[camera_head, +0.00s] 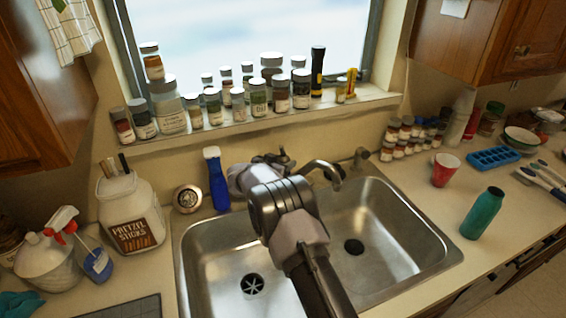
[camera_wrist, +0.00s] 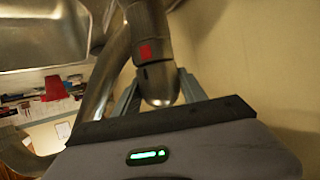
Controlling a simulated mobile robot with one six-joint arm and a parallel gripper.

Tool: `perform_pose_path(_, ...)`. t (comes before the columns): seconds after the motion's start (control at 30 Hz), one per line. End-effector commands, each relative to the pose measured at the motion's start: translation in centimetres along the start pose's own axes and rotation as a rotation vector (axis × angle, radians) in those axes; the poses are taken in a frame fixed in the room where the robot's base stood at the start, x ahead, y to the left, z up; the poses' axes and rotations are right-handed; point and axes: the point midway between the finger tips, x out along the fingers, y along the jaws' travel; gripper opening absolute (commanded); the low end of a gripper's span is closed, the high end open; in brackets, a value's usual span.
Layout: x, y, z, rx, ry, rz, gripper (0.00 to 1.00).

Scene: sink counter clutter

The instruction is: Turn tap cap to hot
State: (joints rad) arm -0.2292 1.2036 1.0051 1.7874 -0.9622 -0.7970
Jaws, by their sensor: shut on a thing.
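The tap cap (camera_wrist: 158,92) is a rounded metal piece with a red mark on its stem, seen in the wrist view. My gripper (camera_wrist: 160,84) has one finger on either side of it and is shut on it. In the head view my gripper (camera_head: 268,162) is at the back of the sink, by the tap base, partly hidden behind my wrist. The curved metal spout (camera_head: 328,172) reaches over the right basin; it also shows left of the cap in the wrist view (camera_wrist: 112,72). The cap's turn angle cannot be told clearly.
The double steel sink (camera_head: 395,235) lies below my arm. Jars line the window sill (camera_head: 270,125). A red cup (camera_head: 445,170) and teal bottle (camera_head: 482,213) stand right of the sink.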

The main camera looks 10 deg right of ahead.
Motion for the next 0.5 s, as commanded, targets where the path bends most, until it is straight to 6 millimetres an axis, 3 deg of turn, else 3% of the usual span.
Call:
perform_pose_path(0.23, 0.28, -0.13, 0.16, 0.067, 0.011, 0.152, 0.09)
perform_pose_path(0.5, -0.05, 0.01, -0.01, 0.086, -0.001, 0.206, 0.09)
